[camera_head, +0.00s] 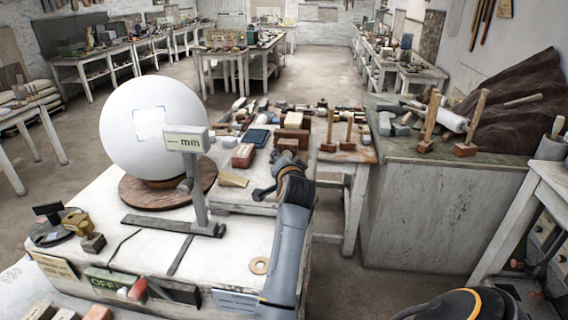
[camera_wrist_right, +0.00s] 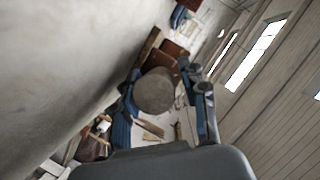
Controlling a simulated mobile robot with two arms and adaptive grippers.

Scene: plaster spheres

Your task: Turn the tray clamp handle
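My right gripper (camera_head: 270,172) is over the back right part of the white work table (camera_head: 110,205), near the gauge stand. In the right wrist view my right gripper (camera_wrist_right: 165,110) has its two blue-padded fingers spread apart. A grey round-ended piece (camera_wrist_right: 154,91) appears between or beyond them, close to the left finger, with a gap to the right finger. I cannot tell whether it touches. I cannot clearly make out the tray clamp handle. A red-ended handle (camera_head: 138,289) sits beside a green OFF box (camera_head: 105,281) at the table's front. My left gripper is not in view.
A large white sphere (camera_head: 150,95) rests on a round wooden base (camera_head: 168,184). A gauge stand (camera_head: 198,205) with an "mm" display (camera_head: 186,139) stands beside it, left of my arm. Blocks and tools crowd the table behind. Mallets (camera_head: 430,120) stand on the right bench.

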